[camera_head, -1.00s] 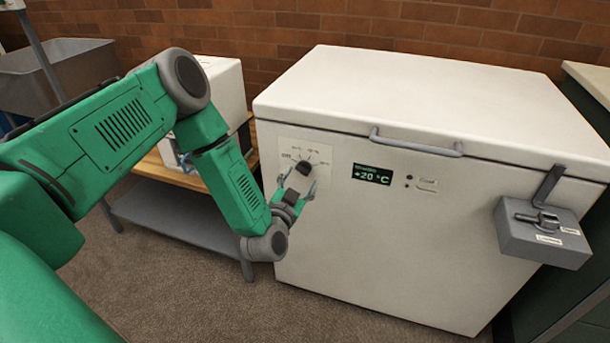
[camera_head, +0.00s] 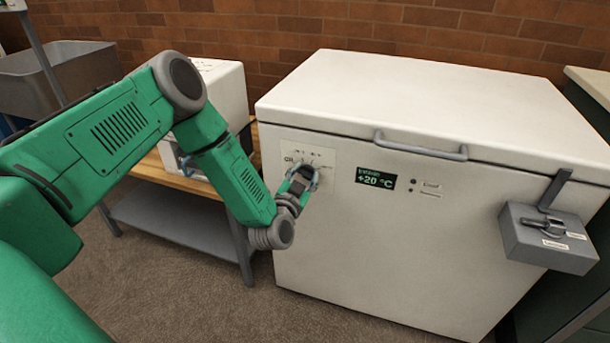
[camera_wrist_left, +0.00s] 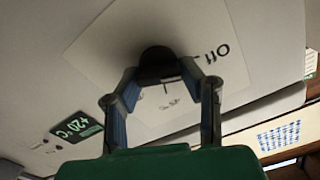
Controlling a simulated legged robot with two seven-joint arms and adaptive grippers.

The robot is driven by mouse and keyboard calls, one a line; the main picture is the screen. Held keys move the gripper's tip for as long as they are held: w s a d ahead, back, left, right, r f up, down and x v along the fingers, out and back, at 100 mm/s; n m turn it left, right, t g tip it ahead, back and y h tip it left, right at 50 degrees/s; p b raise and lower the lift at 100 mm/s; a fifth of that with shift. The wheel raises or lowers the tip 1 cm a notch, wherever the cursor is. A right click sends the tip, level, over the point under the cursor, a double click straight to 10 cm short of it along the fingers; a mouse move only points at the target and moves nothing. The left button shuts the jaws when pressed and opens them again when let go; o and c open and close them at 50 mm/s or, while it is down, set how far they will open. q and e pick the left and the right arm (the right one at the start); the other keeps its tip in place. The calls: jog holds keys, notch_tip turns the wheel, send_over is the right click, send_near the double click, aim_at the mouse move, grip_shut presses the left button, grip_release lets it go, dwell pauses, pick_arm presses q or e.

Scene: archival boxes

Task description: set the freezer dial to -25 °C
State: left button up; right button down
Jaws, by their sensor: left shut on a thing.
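The white chest freezer (camera_head: 400,240) stands against the brick wall with its lid closed. Its black dial (camera_wrist_left: 158,62) sits on a pale scale plate (camera_head: 322,156) on the front; "Off" is legible on the plate in the wrist view. My left gripper (camera_head: 305,178) is shut on the dial, with one finger on each side of it. The fingers hide much of the dial in the head view, and I cannot read its setting. The green display (camera_head: 376,177) reads +20 °C; it also shows in the wrist view (camera_wrist_left: 77,127). My right gripper is out of view.
A grey latch box (camera_head: 548,238) sticks out at the freezer's right front. The lid handle (camera_head: 420,148) runs above the display. A wooden-topped bench (camera_head: 183,178) with a white box (camera_head: 222,95) stands left of the freezer. Carpet (camera_head: 190,290) is clear in front.

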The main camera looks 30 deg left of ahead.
pick_arm(q)
jog(key=shift+f, duration=0.15)
jog(key=shift+d+m+p, duration=0.2)
jog(key=shift+m+p, duration=0.7)
jog(key=shift+m, duration=0.2)
jog(key=shift+m+p, duration=0.6)
jog(key=shift+m, duration=0.3)
jog(key=shift+m+p, duration=0.4)
jog(key=shift+m, duration=0.5)
jog(key=m, duration=0.2)
jog(key=shift+f+m+p, duration=0.2)
jog(key=shift+m+p, duration=0.15)
jog(key=shift+m, duration=0.05)
jog(key=m, duration=0.4)
jog(key=shift+s+f, duration=0.1)
jog(key=shift+f, duration=0.1)
jog(key=m+b, duration=0.1)
jog(key=m, duration=0.4)
jog(key=shift+f, duration=0.1)
jog(key=shift+b, duration=0.3)
